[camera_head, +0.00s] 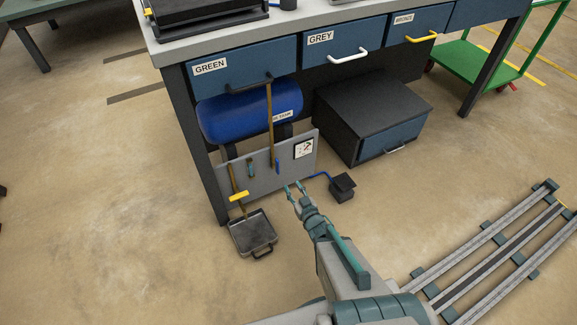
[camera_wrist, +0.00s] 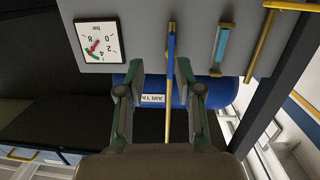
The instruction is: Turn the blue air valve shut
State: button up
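The blue valve lever (camera_head: 277,166) is on the grey panel (camera_head: 262,182), at the lower end of the brass pipe (camera_head: 269,125). In the wrist view the blue lever (camera_wrist: 171,58) is upright, in line with the brass pipe (camera_wrist: 168,122). My gripper (camera_head: 294,186) is in front of the panel, below and right of the lever in the head view. In the wrist view my gripper (camera_wrist: 166,85) is open, its two fingers apart on either side of the lever and pipe in the picture. Nothing shows between them in its grasp; I cannot tell the remaining distance.
A pressure gauge (camera_head: 304,149) is right of the lever. A teal cylinder (camera_head: 250,167) and a yellow-handled pipe (camera_head: 238,196) are left. A metal tray (camera_head: 252,233) and black pedal (camera_head: 342,186) are on the floor.

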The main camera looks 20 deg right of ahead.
aim_at(277, 165)
jog(key=shift+t+y, duration=0.5)
jog(key=shift+t, duration=0.1)
jog(key=w+a+r, duration=0.1)
jog(key=w, duration=0.2)
jog(key=w+a+b, duration=0.1)
jog(key=w, duration=0.3)
jog(key=w+a+r+b, duration=0.1)
jog(key=w, duration=0.2)
jog(key=shift+w+a+r, duration=0.2)
jog(key=shift+w+r, duration=0.1)
jog(key=shift+r, duration=0.05)
grip_shut()
